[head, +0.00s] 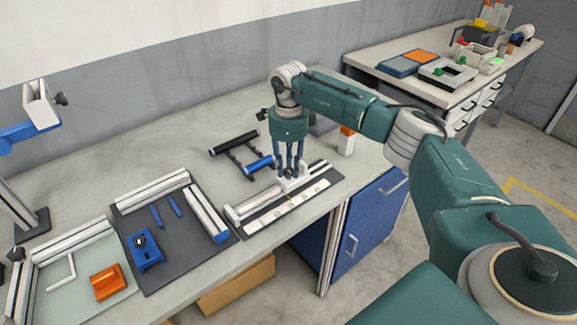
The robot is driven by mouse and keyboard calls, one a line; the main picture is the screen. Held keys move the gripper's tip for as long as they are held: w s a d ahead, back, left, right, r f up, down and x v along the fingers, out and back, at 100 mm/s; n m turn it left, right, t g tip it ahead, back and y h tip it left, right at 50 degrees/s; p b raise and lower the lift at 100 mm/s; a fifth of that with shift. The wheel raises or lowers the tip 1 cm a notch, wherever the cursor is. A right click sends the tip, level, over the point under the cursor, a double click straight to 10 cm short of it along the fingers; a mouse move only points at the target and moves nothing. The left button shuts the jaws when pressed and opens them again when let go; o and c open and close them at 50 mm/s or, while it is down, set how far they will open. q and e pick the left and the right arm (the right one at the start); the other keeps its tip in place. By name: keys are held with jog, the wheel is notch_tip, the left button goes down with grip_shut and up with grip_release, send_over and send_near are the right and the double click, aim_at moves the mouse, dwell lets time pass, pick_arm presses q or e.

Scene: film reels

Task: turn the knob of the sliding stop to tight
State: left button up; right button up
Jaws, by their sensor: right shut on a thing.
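A pale rail (245,206) lies on a dark base near the front edge of the workbench, with a white marked strip (300,200) along its front. The sliding stop (289,184) is a light block on the rail. My right gripper (290,172) points straight down over the stop, its dark fingers closed around the stop's knob. The knob itself is hidden between the fingers, so its turned position cannot be read. My left gripper is not in view.
A black and blue handled frame (240,150) lies just behind the rail. An orange and white block (347,140) stands to its right. A dark mat (180,258) with rails and blue parts, and a pale green mat (75,290) with an orange block (107,282), lie to the left.

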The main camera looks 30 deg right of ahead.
jog(key=m, duration=0.4)
jog(key=shift+m, duration=0.3)
jog(key=m, duration=0.4)
jog(key=m+p, duration=0.1)
jog(key=m, duration=0.8)
jog(key=shift+m+p, duration=0.3)
jog(key=shift+p, duration=0.1)
jog(key=m, duration=0.3)
jog(key=shift+a+m+p, duration=0.1)
jog(key=shift+m+p, duration=0.2)
jog(key=shift+p, duration=0.1)
jog(key=m+p, duration=0.1)
jog(key=m, duration=0.3)
jog(key=m+p, duration=0.1)
jog(key=m, duration=0.3)
jog(key=shift+r+p, duration=0.1)
jog(key=shift+p, duration=0.2)
jog(key=shift+m+p, duration=0.75)
jog(key=shift+m, duration=1.45)
